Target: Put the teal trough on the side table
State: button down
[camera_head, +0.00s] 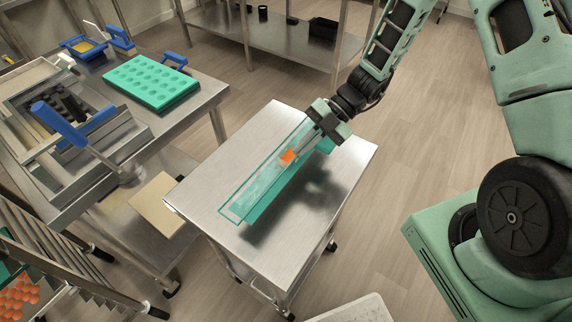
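The teal trough (243,200) is long, shallow and see-through teal, and it shows over the top of the side table (215,170). It runs from the table's front left toward the far right. My gripper (288,156) reaches in from the upper right, with its orange fingertips at the trough's middle, over or against it. The gripper hides part of the trough's far end. I cannot tell whether the fingers are shut on it, or whether the trough rests on the metal or hangs just above it. A dark shadow lies to its right.
A steel bench (205,95) at left holds a teal mould tray (150,82) and a blue-handled metal machine (75,125). A beige board (158,203) sits between bench and side table. A steel shelf (275,45) stands behind. The side table's right part is clear.

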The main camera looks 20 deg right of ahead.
jog(key=shift+f+p, duration=0.3)
jog(key=shift+f, duration=3.1)
jog(key=shift+f, duration=0.1)
jog(key=c, duration=1.6)
grip_release()
jog(key=shift+c, duration=0.2)
